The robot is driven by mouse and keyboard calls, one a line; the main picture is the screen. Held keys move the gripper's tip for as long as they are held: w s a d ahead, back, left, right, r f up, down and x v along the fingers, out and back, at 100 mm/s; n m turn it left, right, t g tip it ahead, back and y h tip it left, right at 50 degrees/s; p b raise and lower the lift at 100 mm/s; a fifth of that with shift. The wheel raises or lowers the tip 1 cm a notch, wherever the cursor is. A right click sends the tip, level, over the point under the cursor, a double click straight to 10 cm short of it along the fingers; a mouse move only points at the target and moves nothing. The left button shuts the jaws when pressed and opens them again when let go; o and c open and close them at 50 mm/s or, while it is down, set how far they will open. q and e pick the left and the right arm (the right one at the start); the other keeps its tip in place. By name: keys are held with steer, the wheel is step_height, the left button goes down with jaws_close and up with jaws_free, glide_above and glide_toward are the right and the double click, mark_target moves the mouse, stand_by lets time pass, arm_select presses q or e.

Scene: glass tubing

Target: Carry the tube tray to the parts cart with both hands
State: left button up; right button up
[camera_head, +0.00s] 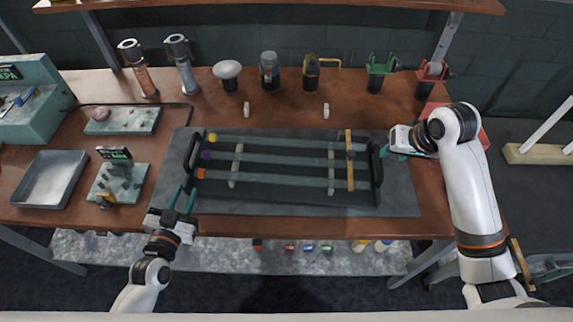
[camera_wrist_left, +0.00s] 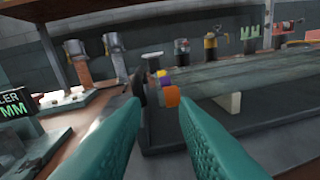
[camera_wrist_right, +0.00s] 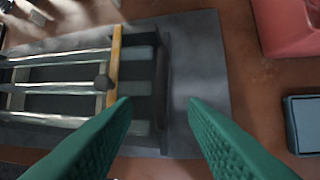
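The dark tube tray (camera_head: 270,198) lies on a grey mat (camera_head: 400,200) mid-table. It holds three glass tubes with yellow, purple and orange ends. It has a black left handle (camera_head: 190,150) and a black right handle (camera_head: 377,172). My left gripper (camera_head: 181,196) is open at the tray's front-left corner. In the left wrist view the left handle (camera_wrist_left: 139,88) shows near its left fingertip. My right gripper (camera_head: 386,152) is open beside the right handle. In the right wrist view the tray's right end (camera_wrist_right: 160,75) lies between and beyond the fingers (camera_wrist_right: 160,100). I cannot identify the parts cart.
A metal pan (camera_head: 50,180) and a small green stand with a sign (camera_head: 118,180) are at the left. Bottles, a black jar (camera_head: 269,72) and green (camera_head: 377,72) and red clamps stand along the back. A red block (camera_wrist_right: 290,25) lies right of the mat.

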mark_target(186, 164)
arm_select(q)
steer(key=shift+w+a+r+t, duration=0.1)
steer(key=shift+a+t, duration=0.1)
steer(key=shift+a, duration=0.2)
steer(key=shift+w+a+r+t, duration=0.1)
steer(key=shift+a+t, duration=0.1)
steer(key=shift+a, duration=0.15)
steer(key=shift+s+a+r+t+y, duration=0.1)
steer(key=shift+a+r+t+y, duration=0.05)
steer(key=shift+a+t+y, duration=0.3)
steer(key=shift+d, duration=0.1)
arm_select(e)
steer(key=shift+w+d+r, duration=0.2)
steer(key=shift+w+r, duration=0.15)
steer(key=shift+r, duration=0.2)
steer(key=shift+w+d+r, duration=0.2)
steer(key=shift+w+r, duration=0.15)
steer(key=shift+r, duration=0.15)
arm_select(q)
steer(key=w, duration=0.8)
steer(key=w+d, duration=0.1)
steer(key=w, duration=0.3)
steer(key=shift+d, duration=0.1)
arm_select(e)
steer(key=x, duration=1.2)
steer(key=shift+w, duration=0.1)
